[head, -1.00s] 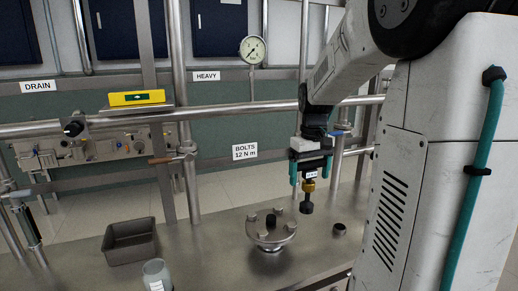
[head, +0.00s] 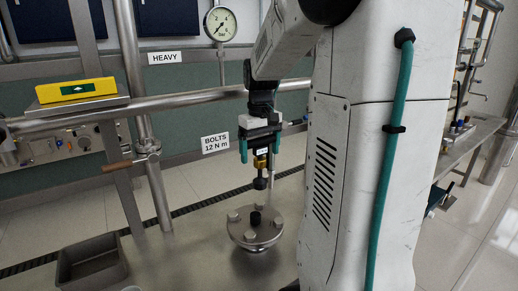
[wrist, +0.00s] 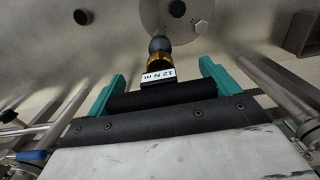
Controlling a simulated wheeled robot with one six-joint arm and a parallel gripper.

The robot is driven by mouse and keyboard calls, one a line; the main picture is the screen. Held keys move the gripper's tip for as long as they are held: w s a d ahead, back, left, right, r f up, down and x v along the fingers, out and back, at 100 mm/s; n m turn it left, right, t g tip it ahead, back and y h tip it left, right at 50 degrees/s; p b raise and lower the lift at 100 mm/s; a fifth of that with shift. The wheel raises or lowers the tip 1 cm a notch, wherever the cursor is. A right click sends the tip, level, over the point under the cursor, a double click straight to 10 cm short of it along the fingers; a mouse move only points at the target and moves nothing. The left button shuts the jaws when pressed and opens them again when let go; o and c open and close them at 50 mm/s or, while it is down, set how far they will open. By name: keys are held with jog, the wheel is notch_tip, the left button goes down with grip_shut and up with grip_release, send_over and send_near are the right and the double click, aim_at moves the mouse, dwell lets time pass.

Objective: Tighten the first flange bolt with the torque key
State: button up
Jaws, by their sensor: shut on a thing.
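My gripper (head: 260,148), with teal fingers, is shut on the torque key (head: 260,163). The key has a brass collar and a dark socket (head: 259,183) pointing down. In the wrist view the key (wrist: 158,66) carries a "12 N m" label.
A grey open tray (head: 92,262) stands at the bench's left. A yellow level-like box (head: 75,90) rests on a ledge behind. A steel rail and posts run along the back, with a pressure gauge (head: 220,23) and a "BOLTS 12 N m" sign (head: 215,143).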

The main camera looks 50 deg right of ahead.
aim_at(261, 168)
jog(key=shift+f, duration=2.25)
jog(key=n, duration=1)
jog(key=shift+d, duration=0.1)
jog(key=shift+f, duration=0.95)
